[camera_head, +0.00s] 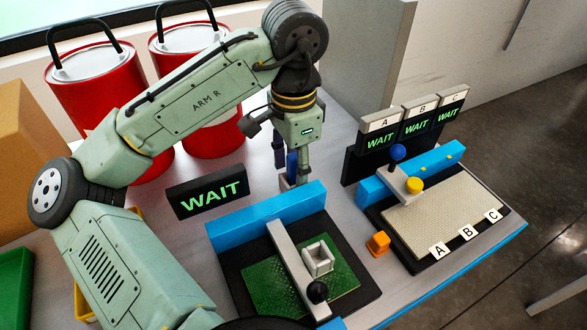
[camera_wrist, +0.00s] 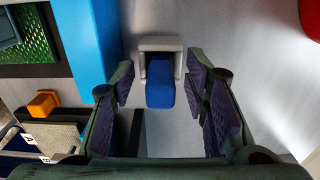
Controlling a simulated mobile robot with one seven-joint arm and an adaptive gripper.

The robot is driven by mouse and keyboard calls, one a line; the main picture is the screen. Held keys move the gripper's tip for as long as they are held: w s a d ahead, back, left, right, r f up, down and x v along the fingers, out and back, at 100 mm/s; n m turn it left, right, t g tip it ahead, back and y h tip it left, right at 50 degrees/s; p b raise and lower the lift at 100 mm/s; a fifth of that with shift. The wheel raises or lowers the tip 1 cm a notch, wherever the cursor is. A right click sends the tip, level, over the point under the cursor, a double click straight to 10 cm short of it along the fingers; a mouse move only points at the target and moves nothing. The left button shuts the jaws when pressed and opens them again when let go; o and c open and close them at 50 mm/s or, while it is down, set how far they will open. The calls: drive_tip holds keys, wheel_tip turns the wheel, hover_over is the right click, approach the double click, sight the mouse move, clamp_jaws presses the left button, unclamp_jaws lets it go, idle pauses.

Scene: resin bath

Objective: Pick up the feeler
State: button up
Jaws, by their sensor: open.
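A blue handle, which looks like the feeler (camera_wrist: 160,88), stands in a small grey holder (camera_wrist: 147,45) in the wrist view. Only its blue upper part shows there; the rest is hidden in the holder or below. In the head view the blue handle (camera_head: 292,164) shows partly, under my gripper (camera_head: 285,152). In the wrist view my gripper (camera_wrist: 160,85) is open, with one dark-padded finger to the left of the handle and one to the right. I see gaps on both sides and no contact.
A blue rail (camera_head: 266,213) with a green board (camera_head: 262,285) lies in front of the holder. A WAIT sign (camera_head: 208,194) stands to the left. Red buckets (camera_head: 92,85) stand behind. An orange block (camera_head: 378,243) and a beige plate station (camera_head: 450,212) are at right.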

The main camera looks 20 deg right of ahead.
drive_tip(key=shift+c, duration=0.4)
clamp_jaws()
